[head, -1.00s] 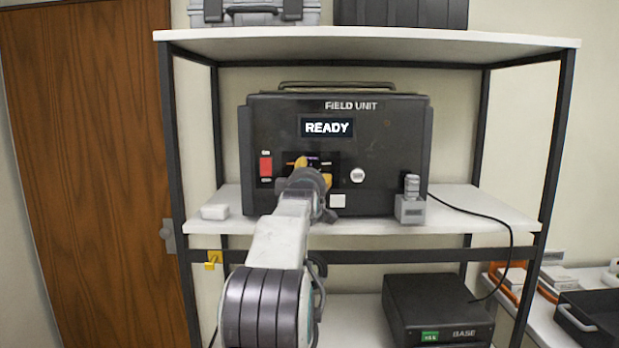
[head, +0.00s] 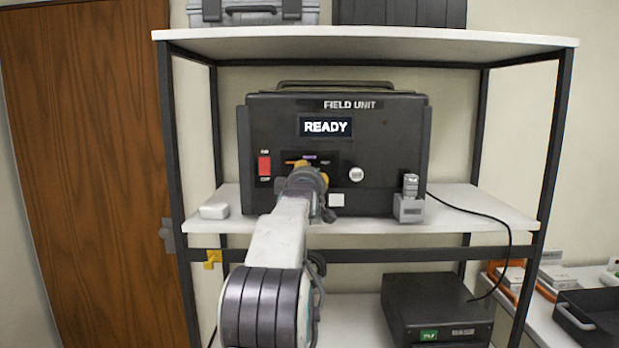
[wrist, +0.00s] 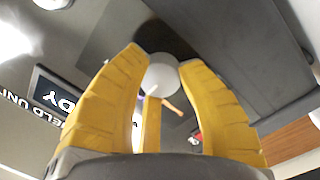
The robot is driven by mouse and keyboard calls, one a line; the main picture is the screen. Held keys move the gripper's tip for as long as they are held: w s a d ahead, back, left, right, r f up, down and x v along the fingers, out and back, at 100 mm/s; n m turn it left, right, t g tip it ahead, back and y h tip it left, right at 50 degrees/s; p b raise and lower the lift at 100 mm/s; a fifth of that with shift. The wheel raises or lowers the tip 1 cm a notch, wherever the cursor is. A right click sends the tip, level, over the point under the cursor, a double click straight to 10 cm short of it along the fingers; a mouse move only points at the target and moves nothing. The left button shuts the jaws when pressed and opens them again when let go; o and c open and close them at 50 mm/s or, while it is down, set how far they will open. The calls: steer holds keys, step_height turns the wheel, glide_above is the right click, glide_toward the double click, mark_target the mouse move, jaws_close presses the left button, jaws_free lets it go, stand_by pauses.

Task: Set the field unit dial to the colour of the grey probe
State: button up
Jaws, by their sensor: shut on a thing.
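The black field unit (head: 390,130) stands on the middle shelf, its screen reading READY. My gripper (head: 308,170) is at the lower middle of its front panel and hides the dial in the head view. In the wrist view, the yellow fingers (wrist: 162,65) are closed around the pale round dial (wrist: 160,76). Orange (head: 291,162) and purple (head: 309,157) marks show above my gripper, with a small pale mark to their right. Where the dial points is not clear. The grey probe (head: 411,183) stands upright in a grey holder (head: 409,209) at the unit's right.
A red switch (head: 265,166) is left of my gripper and a round white knob (head: 356,174) is right of it. A small white box (head: 214,211) lies on the shelf. A black base box (head: 438,305) stands below, with a cable running up to the unit.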

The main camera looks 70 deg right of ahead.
steer(key=shift+r+m, duration=0.15)
steer(key=shift+m, duration=0.15)
steer(key=m, duration=0.2)
steer(key=m+b, duration=0.1)
steer(key=m, duration=0.3)
steer(key=shift+w+r, duration=0.1)
steer(key=shift+r, duration=0.2)
steer(key=shift+a+m, duration=0.1)
steer(key=shift+m, duration=0.3)
steer(key=o, duration=1.2)
steer(key=shift+w+f+y, duration=0.1)
steer(key=shift+f+y, duration=0.05)
steer(key=shift+y, duration=0.15)
steer(key=shift+f, duration=0.15)
steer(key=v, duration=1.1)
steer(key=shift+a, duration=0.45)
